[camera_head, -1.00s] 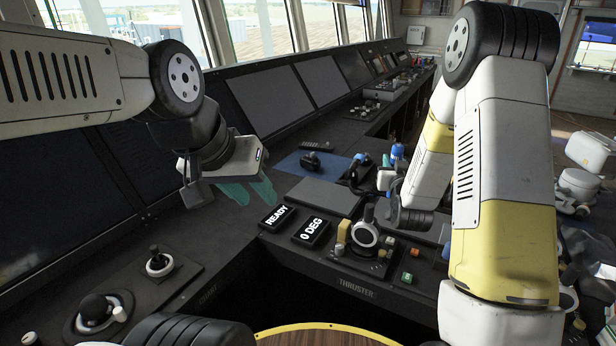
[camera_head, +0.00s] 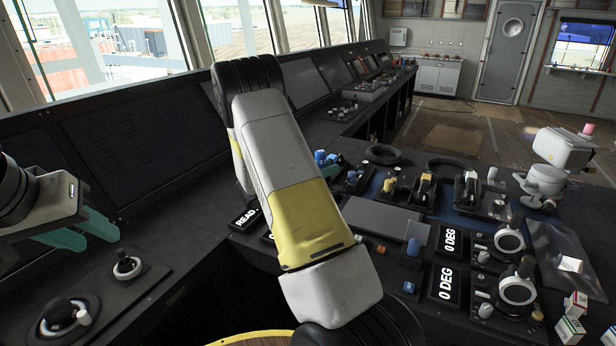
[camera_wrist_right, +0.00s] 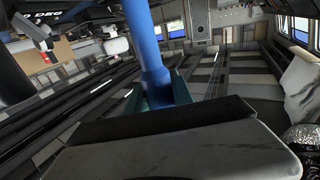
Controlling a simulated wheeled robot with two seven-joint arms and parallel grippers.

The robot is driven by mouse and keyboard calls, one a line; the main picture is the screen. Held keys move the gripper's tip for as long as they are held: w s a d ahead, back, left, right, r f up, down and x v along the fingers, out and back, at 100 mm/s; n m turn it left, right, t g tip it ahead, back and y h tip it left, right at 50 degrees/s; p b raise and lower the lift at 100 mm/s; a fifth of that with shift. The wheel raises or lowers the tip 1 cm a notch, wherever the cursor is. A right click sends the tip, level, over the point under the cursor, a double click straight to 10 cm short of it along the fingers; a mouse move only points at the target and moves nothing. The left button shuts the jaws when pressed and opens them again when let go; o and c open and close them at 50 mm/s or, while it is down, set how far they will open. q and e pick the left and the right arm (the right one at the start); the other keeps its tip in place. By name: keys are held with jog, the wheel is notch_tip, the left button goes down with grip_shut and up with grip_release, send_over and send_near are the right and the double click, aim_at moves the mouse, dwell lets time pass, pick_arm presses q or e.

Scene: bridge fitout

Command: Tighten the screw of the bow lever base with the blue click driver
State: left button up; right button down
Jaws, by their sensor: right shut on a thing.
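My right gripper (camera_wrist_right: 165,92) is shut on the blue driver (camera_wrist_right: 150,55), whose shaft runs up out of the top of the right wrist view. Its tip is out of that view. I cannot tell which is the bow one, and no screw is visible.
Two "0 DEG" displays (camera_head: 450,242) stand beside the right levers. A grey flat panel (camera_head: 385,218) lies mid-console. A clear bag (camera_head: 560,255) and small boxes (camera_head: 572,318) are at the right. A white device (camera_head: 545,180) stands behind them. The left console holds another lever (camera_head: 127,265).

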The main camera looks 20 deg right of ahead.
jog(key=s+f+m+g, duration=0.1)
jog(key=s+g, duration=0.1)
jog(key=s+f+m+g, duration=0.1)
jog(key=s+m+g, duration=0.1)
jog(key=shift+f+g, duration=0.2)
jog(key=shift+g, duration=0.2)
notch_tip(320, 180, down, 6)
jog(key=shift+f, duration=0.25)
dwell(0.3)
jog(key=shift+a+f, duration=0.1)
jog(key=shift+f, duration=0.3)
dwell(1.5)
jog(key=shift+r, duration=0.15)
dwell(2.7)
notch_tip(320, 180, up, 6)
dwell(0.7)
jog(key=shift+w+r, duration=0.1)
dwell(0.4)
